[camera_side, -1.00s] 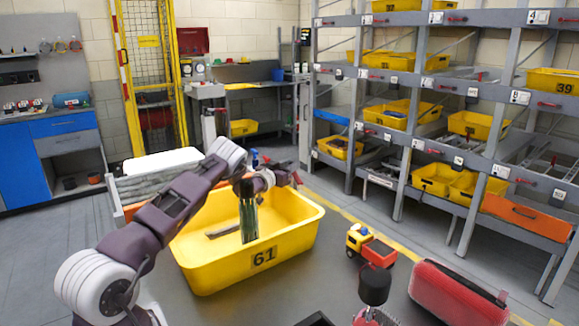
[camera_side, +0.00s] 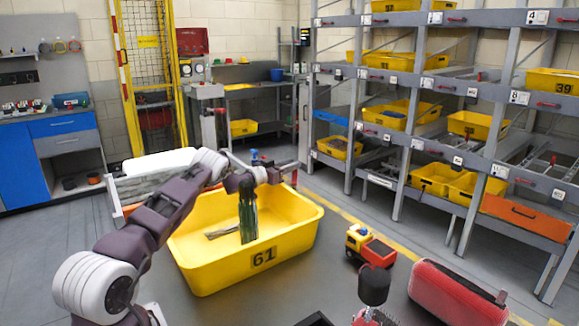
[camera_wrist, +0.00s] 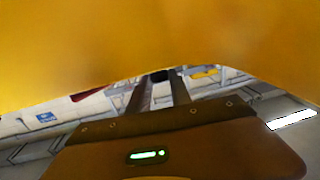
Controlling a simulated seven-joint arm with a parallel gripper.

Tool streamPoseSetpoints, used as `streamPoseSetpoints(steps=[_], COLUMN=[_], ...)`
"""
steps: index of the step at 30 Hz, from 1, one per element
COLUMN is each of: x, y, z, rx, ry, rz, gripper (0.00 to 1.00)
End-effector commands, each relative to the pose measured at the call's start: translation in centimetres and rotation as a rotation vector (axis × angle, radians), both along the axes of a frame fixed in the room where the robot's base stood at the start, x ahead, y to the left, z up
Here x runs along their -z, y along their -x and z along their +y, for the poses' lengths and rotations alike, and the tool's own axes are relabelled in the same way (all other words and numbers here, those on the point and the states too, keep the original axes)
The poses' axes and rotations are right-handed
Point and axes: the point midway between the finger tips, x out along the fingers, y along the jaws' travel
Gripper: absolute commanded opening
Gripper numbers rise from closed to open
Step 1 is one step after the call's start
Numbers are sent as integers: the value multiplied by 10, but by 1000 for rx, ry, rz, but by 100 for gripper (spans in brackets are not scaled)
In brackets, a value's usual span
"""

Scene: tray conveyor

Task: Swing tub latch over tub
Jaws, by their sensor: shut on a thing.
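The yellow tub (camera_side: 262,259), numbered 61, stands on the grey work surface, its open top facing up. A dark green upright thing (camera_side: 248,218) and a short grey piece (camera_side: 222,232) show inside it. My gripper (camera_side: 286,168) reaches across the tub above its far rim, pointing right. It is shut on a small part of the tub latch, mostly hidden at the fingertips. In the wrist view my two dark fingers (camera_wrist: 163,82) reach away from the gripper body, close together. Blurred yellow fills the top of that view.
A toy truck (camera_side: 369,245) and a red case (camera_side: 456,294) lie right of the tub. A dark-topped knob (camera_side: 374,285) stands in front. Shelving with yellow tubs is at the right, beyond open floor.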

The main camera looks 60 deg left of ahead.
Motion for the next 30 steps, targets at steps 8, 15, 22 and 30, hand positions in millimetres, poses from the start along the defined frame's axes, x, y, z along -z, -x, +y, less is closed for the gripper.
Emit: streamPoseSetpoints(steps=[8,15,22,30], x=[-1,0,0,-1], y=[0,0,3,49], z=[0,0,1,-5], rx=[8,7,5,4], ry=[-1,-1,0,2], rz=[0,1,2,2], gripper=[0,45,45,45])
